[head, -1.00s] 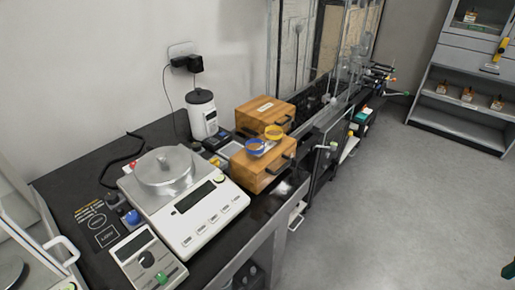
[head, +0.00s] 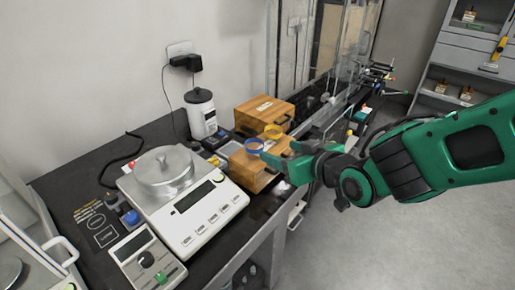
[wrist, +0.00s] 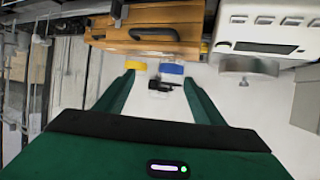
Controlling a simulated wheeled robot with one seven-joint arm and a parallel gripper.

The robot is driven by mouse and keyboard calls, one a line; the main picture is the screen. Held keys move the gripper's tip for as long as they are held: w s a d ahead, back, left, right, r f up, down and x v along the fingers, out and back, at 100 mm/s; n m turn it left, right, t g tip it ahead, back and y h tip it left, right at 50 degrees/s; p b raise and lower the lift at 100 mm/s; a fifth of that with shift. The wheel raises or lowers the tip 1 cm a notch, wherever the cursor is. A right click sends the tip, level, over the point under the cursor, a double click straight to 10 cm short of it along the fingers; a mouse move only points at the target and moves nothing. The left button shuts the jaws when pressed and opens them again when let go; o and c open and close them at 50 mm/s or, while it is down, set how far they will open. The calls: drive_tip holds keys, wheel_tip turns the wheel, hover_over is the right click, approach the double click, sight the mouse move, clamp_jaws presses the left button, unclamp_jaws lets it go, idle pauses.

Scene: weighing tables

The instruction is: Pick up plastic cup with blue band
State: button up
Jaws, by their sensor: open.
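The plastic cup with the blue band (head: 254,146) stands on the front wooden box (head: 247,170), in front of a similar cup with a yellow band (head: 273,131). My gripper (head: 281,154) is open and empty, just right of the blue-banded cup in the head view, with a finger near it. In the wrist view, the blue-banded cup (wrist: 171,70) and the yellow-banded cup (wrist: 136,66) both show ahead, between the spread fingertips (wrist: 158,80). The blue one is nearer the right finger. I cannot tell whether a finger touches either cup.
A white balance (head: 195,215) with a round metal pan stands left of the box. A second wooden box (head: 264,110) sits behind. A white canister (head: 201,113) stands near the wall, and glass panels rise at the back. Open floor (head: 370,250) lies to the right.

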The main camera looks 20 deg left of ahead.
sight(260, 147)
drive_tip(key=shift+y, duration=0.3)
drive_tip(key=a, duration=0.1)
drive_tip(key=w+a+f, duration=0.1)
drive_tip(key=a, duration=0.1)
drive_tip(key=w+a, duration=0.1)
drive_tip(key=a, duration=0.1)
drive_tip(key=shift+a+f, duration=0.1)
drive_tip(key=shift+f, duration=0.2)
drive_tip(key=shift+x, duration=2.95)
drive_tip(key=shift+s+f, duration=0.1)
drive_tip(key=shift+c, duration=0.4)
drive_tip(key=c, duration=1.1)
